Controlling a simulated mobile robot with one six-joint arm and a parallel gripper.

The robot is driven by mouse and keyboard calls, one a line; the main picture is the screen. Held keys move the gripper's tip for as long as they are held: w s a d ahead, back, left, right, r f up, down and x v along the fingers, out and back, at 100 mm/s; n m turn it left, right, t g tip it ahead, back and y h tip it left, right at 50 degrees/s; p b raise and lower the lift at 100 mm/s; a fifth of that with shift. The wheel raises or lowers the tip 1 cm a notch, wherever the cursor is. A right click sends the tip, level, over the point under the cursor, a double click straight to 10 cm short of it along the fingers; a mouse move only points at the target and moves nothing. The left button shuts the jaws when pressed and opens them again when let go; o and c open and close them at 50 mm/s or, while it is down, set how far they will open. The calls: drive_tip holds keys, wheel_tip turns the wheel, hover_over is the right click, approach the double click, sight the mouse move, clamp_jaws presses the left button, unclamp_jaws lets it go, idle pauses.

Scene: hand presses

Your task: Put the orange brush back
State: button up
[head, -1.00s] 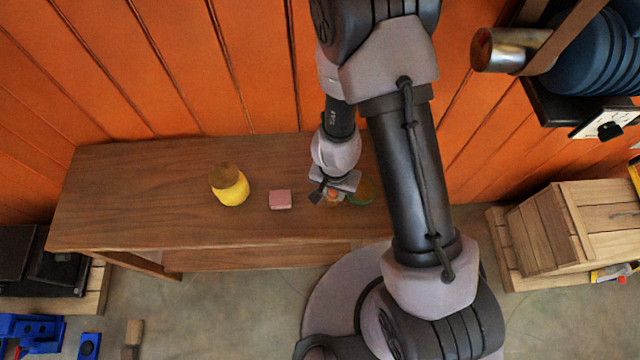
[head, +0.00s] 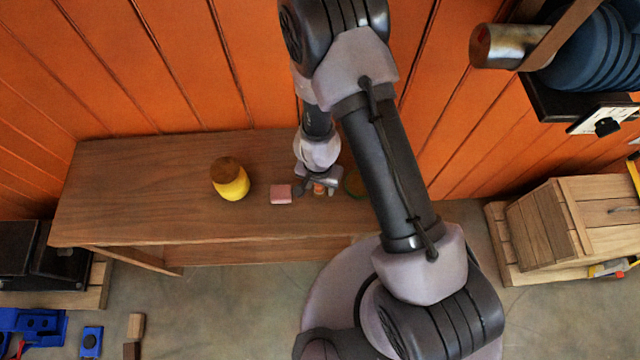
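My gripper (head: 318,189) is over the wooden bench top, pointing down. A small orange piece, which looks like the orange brush (head: 319,188), shows between its fingers and has moved along with them, so the gripper appears shut on it. Most of the brush is hidden by the gripper, and I cannot tell whether it touches the bench. A green-rimmed round thing (head: 352,184) is just right of the gripper, partly hidden by my arm. A pink block (head: 281,194) lies close to the left of the gripper.
A yellow jar with a brown top (head: 232,186) stands left of the pink block on the wooden bench (head: 140,200). The bench's left part is clear. An orange plank wall (head: 160,70) rises behind. A wooden crate (head: 590,220) is at the right.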

drive_tip(key=r+p, duration=0.3)
drive_tip(key=r, duration=0.1)
drive_tip(key=r+p, duration=0.8)
drive_tip(key=shift+s+a+r, duration=0.1)
drive_tip(key=shift+s+a, duration=0.05)
drive_tip(key=shift+s, duration=0.15)
drive_tip(key=w+a+r+t+y, duration=0.1)
drive_tip(key=w+r, duration=0.1)
drive_tip(key=r, duration=0.5)
drive_tip(key=w+a+r+t+y, duration=0.1)
drive_tip(key=w+a+r, duration=0.15)
drive_tip(key=r, duration=0.45)
drive_tip(key=s+d+r+t+y, duration=0.1)
drive_tip(key=s+d+r+y, duration=0.15)
drive_tip(key=r, duration=1.35)
drive_tip(key=s+d+r+t+h, duration=0.2)
drive_tip(key=s+d+r, duration=0.6)
drive_tip(key=s+r, duration=0.3)
drive_tip(key=shift+s, duration=1.05)
